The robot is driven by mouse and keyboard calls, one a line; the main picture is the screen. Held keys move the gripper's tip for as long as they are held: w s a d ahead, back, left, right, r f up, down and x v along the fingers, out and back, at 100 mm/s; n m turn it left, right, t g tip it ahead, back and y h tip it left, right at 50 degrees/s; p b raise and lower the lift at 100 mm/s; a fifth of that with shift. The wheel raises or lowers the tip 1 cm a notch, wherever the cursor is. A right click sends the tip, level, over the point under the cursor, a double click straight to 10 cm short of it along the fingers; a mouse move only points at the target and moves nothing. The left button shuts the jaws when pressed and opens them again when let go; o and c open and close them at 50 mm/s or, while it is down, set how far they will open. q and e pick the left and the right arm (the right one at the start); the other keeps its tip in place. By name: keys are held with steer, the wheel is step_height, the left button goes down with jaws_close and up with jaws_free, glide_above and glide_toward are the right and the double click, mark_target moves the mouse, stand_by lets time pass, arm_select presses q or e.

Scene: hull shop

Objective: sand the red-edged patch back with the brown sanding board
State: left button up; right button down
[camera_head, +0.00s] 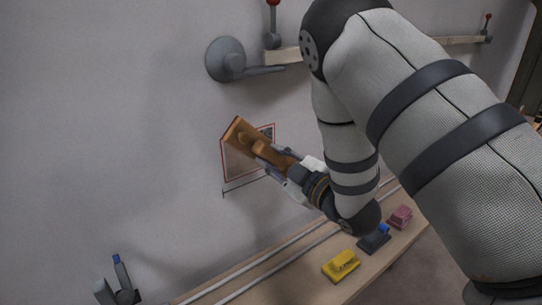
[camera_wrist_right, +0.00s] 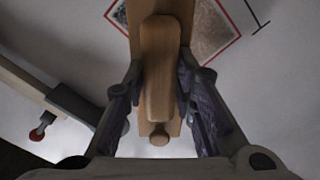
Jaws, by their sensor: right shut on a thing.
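The brown sanding board (camera_head: 237,133) is in my right gripper (camera_head: 275,165), whose fingers are shut on its wooden handle. In the right wrist view the handle (camera_wrist_right: 160,70) sits between both fingers (camera_wrist_right: 158,95). The board lies over the red-edged patch (camera_head: 232,173) on the pale wall and hides its middle. I cannot tell whether the board touches the wall. My left gripper (camera_head: 112,278) is low at the left, its fingers apart and empty.
A wooden bench (camera_head: 262,286) below holds a yellow block (camera_head: 341,265), a dark tool with a blue top (camera_head: 374,240) and a pink block (camera_head: 400,217). A grey round wall fitting (camera_head: 226,59) and a wooden batten with red-knobbed clamps (camera_head: 285,55) are above the patch.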

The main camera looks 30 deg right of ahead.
steer(key=shift+s+d+r, duration=0.1)
steer(key=shift+s, duration=1.15)
steer(key=shift+s+d, duration=0.1)
steer(key=shift+s, duration=1.1)
steer(key=s, duration=0.4)
steer(key=shift+d, duration=0.15)
